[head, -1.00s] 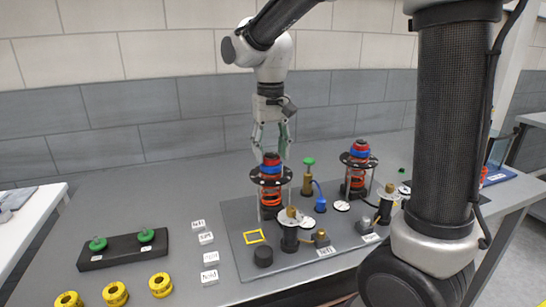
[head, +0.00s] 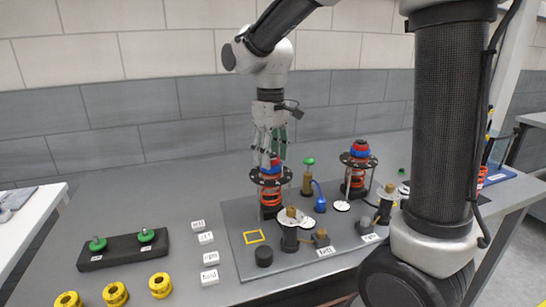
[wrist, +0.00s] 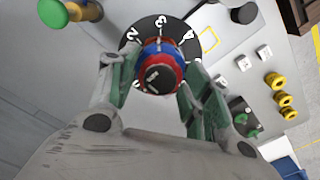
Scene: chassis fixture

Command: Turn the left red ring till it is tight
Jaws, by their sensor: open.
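The left red ring (head: 266,158) sits on top of a blue ring (head: 271,169), above a black disc (head: 257,178) with white marks and a red spring (head: 270,195). In the wrist view the red ring (wrist: 158,51) and blue band show between my fingers, with a dark cap facing the camera. My gripper (head: 270,150) points down over this left post. Its green-padded fingers stand open on both sides of the ring, and gaps to it seem to show. The fingers partly hide the ring in the head view.
A similar right post (head: 359,150) stands on the same grey plate (head: 238,228). A brass post with a green knob (head: 308,162) stands between them. Yellow rings (head: 115,293), white labelled blocks (head: 206,238) and a black holder (head: 120,250) lie to the left.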

